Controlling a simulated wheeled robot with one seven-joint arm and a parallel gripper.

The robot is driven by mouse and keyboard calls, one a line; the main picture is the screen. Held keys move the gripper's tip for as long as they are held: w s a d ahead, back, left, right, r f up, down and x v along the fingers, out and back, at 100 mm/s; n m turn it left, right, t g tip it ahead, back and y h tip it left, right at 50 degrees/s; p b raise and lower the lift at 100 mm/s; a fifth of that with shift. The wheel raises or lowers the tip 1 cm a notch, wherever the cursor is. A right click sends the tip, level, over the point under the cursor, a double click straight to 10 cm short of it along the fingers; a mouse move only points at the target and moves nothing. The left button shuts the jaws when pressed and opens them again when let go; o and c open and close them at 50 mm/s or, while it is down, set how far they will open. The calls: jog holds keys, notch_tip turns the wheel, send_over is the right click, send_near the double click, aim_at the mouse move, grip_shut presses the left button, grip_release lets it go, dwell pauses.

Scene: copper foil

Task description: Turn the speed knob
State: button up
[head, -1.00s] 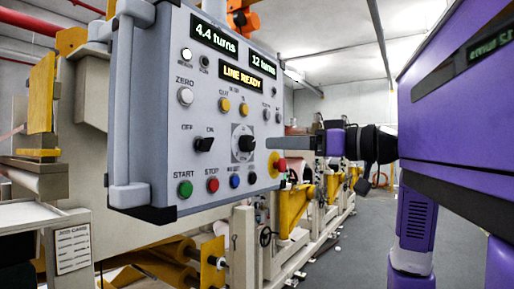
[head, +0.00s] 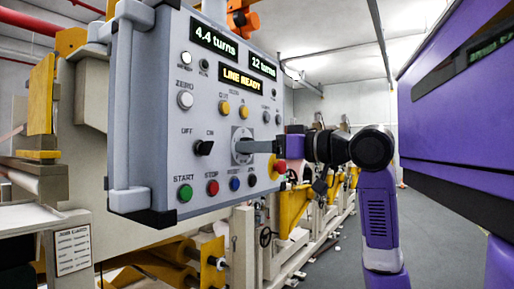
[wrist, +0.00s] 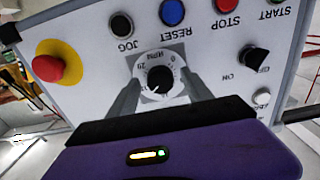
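The speed knob (wrist: 159,80) is a black knob with a white pointer line on a round, numbered dial on the grey control panel (head: 150,70). In the wrist view my gripper (wrist: 161,84) is open, with one grey finger on each side of the knob. Gaps show between the fingers and the knob, so it is not gripped. In the head view my gripper (head: 241,147) reaches the dial from the right, and its finger hides the knob.
A red emergency button on yellow (head: 279,167) sits close to the fingers. The black ON/OFF switch (head: 204,148), a row of coloured buttons below and the displays above, including "LINE READY" (head: 241,77), are nearby. Open floor lies right.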

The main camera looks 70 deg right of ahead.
grip_shut()
jog(key=shift+n, duration=0.3)
jog(key=n+b, duration=0.6)
jog(key=n, duration=1.7)
jog(key=shift+r, duration=0.1)
dwell(0.4)
